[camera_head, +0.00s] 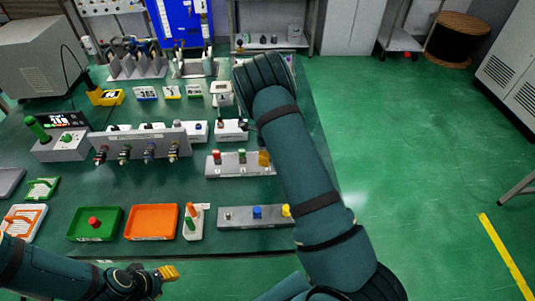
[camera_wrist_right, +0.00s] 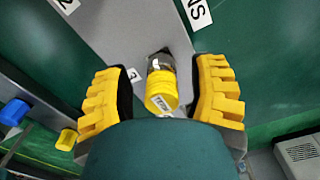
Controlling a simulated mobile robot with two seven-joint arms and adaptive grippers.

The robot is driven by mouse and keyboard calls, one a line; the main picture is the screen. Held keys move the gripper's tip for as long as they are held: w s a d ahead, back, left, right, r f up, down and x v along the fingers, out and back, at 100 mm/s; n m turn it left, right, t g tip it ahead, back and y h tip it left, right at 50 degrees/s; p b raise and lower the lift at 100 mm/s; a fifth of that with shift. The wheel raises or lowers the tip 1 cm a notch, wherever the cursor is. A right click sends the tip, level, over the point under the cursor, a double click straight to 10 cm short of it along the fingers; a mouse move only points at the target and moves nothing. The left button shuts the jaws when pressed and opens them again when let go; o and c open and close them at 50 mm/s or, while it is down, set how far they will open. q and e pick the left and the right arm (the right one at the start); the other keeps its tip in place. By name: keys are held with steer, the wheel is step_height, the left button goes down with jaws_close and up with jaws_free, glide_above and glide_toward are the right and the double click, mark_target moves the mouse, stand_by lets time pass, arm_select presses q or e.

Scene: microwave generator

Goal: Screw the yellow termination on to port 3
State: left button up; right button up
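The yellow termination (camera_wrist_right: 162,92) stands on a grey block (camera_wrist_right: 172,22), its metal end down beside a label "3"; I cannot tell whether it is threaded on. My right gripper (camera_wrist_right: 162,100) is open in the right wrist view, with one finger on each side of the termination and gaps between. In the head view my right arm hides most of this gripper; a yellow patch (camera_head: 263,158) by the block seems to be its finger. My left gripper (camera_head: 168,273) is low at the left in front of the table, its opening unclear.
The block with red and green caps (camera_head: 226,170) stands behind another grey block (camera_head: 236,222) with blue and yellow caps. A panel with several connectors (camera_head: 137,141) is further left. Green (camera_head: 73,227) and orange (camera_head: 152,222) trays lie near the front edge.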

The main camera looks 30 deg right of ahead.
steer(key=shift+r, duration=0.2)
steer(key=shift+w+r, duration=0.1)
steer(key=shift+r, duration=0.15)
step_height(320, 180, up, 11)
steer(key=shift+r, duration=0.15)
stand_by(0.6)
